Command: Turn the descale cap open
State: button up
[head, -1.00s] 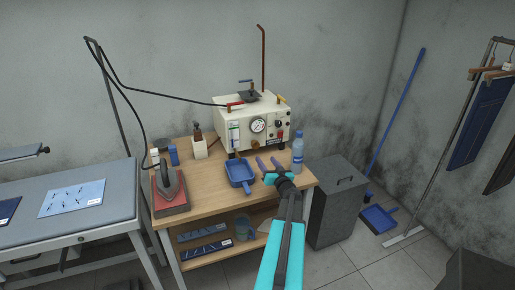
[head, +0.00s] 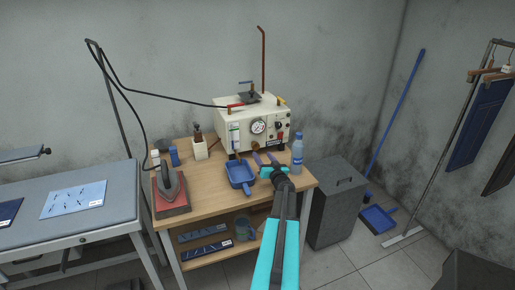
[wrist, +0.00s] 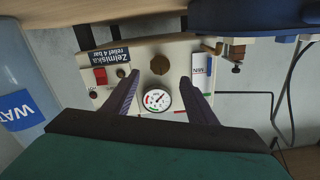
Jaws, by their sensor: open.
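The cream steam boiler (head: 232,135) stands at the back of the wooden table. Its brown, round descale cap (wrist: 160,64) sits low on the front panel, near the pressure gauge (wrist: 157,99) in the wrist view, which is upside down. In the head view the cap (head: 255,144) is small and close to my fingers. My gripper (wrist: 160,76) is open and points at the front panel. In the wrist view the cap shows between the two dark fingers, with a gap on each side. I cannot tell how far short of it the fingertips are.
A water bottle (head: 297,153) stands right of my gripper. A blue tray (head: 240,175) lies left of it on the table. A red switch (wrist: 100,75) and a level glass (wrist: 200,66) flank the cap. An iron (head: 169,183) rests at the table's left.

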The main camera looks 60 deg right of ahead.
aim_at(256, 147)
jog(key=shift+p+x, duration=1.2)
jog(key=shift+x, duration=2.95)
jog(key=shift+c, duration=0.3)
jog(key=c, duration=1)
